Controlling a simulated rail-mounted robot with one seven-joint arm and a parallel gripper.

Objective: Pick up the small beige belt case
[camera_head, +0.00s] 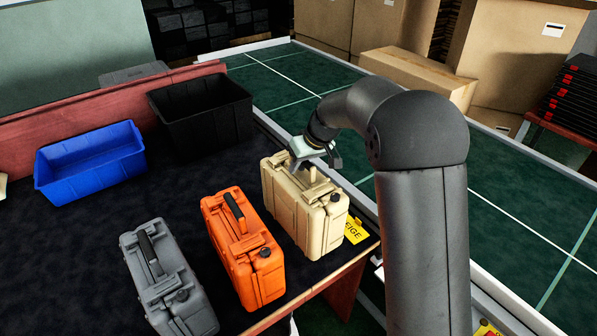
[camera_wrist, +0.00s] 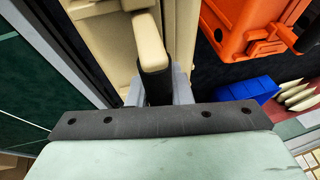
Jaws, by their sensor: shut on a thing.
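The beige case (camera_head: 297,213) stands upright at the right end of the dark table, beside the orange case. My gripper (camera_head: 313,170) is over its top and shut on its handle. In the wrist view the beige handle (camera_wrist: 150,45) runs into my gripper (camera_wrist: 158,90), with the case body (camera_wrist: 98,40) to its left. The fingertips are mostly hidden in the head view. A yellow label (camera_head: 356,231) reading "EIGE" lies on the table beside the case. I cannot tell whether the case touches the table.
An orange case (camera_head: 243,248) and a grey case (camera_head: 168,280) stand to the left. A blue bin (camera_head: 90,165) and a black bin (camera_head: 203,117) are behind. The green conveyor (camera_head: 520,230) runs along the right, with a cardboard box (camera_head: 418,78) beyond it.

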